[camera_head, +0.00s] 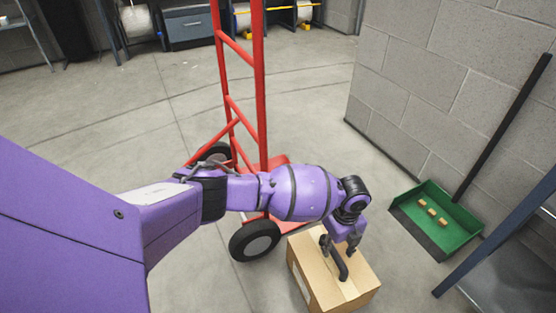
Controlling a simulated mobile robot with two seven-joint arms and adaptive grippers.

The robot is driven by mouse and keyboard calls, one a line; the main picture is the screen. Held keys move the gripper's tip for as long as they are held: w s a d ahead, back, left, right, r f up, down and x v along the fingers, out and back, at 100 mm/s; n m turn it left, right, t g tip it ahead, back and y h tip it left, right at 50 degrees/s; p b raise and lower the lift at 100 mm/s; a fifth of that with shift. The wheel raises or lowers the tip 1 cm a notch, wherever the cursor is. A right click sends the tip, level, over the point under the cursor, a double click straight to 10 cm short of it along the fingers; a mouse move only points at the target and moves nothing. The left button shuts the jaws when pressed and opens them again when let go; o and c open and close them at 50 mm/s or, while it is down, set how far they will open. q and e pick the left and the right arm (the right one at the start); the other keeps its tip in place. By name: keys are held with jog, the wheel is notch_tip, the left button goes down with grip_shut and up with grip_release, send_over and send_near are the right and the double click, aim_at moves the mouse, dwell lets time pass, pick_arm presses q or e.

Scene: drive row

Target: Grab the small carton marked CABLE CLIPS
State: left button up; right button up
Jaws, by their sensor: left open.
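A brown cardboard carton (309,284) stands on the floor at the bottom, right of centre. A pale label shows on its left side, but no writing on it can be read, so I cannot tell whether it is marked CABLE CLIPS. My left gripper (343,262) is open, with its dark fingers pointing down over the carton's top. I cannot tell whether the fingers touch the carton. The gripper hides part of the top. My right gripper is not in view.
A red hand truck (263,95) with black wheels stands behind my left arm, close to the carton. A green dustpan (463,237) holding several small tan blocks lies at right by the grey block wall (420,90). Shelving stands along the back.

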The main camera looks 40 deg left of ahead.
pick_arm(q)
notch_tip(320, 180, down, 3)
jog(key=shift+r+b, duration=0.2)
jog(key=shift+b, duration=0.3)
jog(key=shift+r, duration=0.1)
jog(key=shift+c, duration=0.4)
jog(key=shift+w+d, duration=0.1)
grip_shut()
jog(key=shift+w+r, duration=0.1)
jog(key=shift+r, duration=0.05)
